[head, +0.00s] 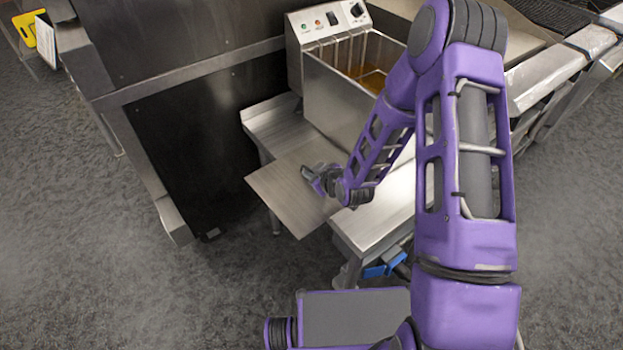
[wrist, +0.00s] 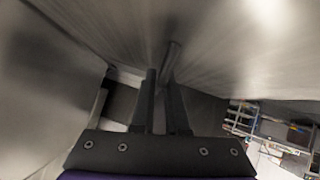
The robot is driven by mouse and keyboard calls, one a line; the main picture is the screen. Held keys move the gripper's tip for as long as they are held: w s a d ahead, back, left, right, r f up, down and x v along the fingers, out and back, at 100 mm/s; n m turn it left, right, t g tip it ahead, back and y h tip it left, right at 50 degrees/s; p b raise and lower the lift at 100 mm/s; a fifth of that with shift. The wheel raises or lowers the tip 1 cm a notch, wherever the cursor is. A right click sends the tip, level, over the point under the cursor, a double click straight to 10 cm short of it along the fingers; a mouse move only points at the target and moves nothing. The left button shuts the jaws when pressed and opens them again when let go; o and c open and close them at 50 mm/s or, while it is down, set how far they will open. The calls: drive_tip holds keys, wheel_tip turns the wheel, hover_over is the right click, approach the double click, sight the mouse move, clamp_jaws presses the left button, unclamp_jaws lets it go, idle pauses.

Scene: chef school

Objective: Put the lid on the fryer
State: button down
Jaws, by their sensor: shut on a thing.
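The fryer (head: 340,95) is a steel box with a control panel and amber oil inside. It stands on a steel table, and its top is open in the head view. The lid (head: 285,192) is a flat steel plate, held low in front of the fryer and partly over the table's front left edge. My gripper (head: 313,174) is shut on the lid's handle, which is mostly hidden by the fingers in the head view. In the wrist view my gripper (wrist: 163,95) closes around the handle (wrist: 171,55), with the lid's brushed surface (wrist: 235,45) filling the top.
The steel table (head: 375,215) carries the fryer. A dark panel (head: 190,150) stands to the left. A grill counter (head: 560,70) is at the right. A blue object (head: 383,268) hangs low by the table. Open floor (head: 75,240) lies at the left.

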drive_tip(key=shift+r, duration=0.1)
wheel_tip(320, 180, up, 27)
drive_tip(key=p, duration=0.6)
drive_tip(key=s+d+r+m, duration=0.1)
drive_tip(key=s+d, duration=0.1)
drive_tip(key=d, duration=0.3)
drive_tip(key=s+d+r+h, duration=0.1)
drive_tip(key=d, duration=0.5)
drive_tip(key=shift+s+d+r+m+t+h, duration=0.2)
drive_tip(key=shift+s+r+m+t+h, duration=0.1)
drive_tip(key=shift+s+m+t, duration=0.1)
drive_tip(key=shift+s+d, duration=0.1)
drive_tip(key=shift+s, duration=0.1)
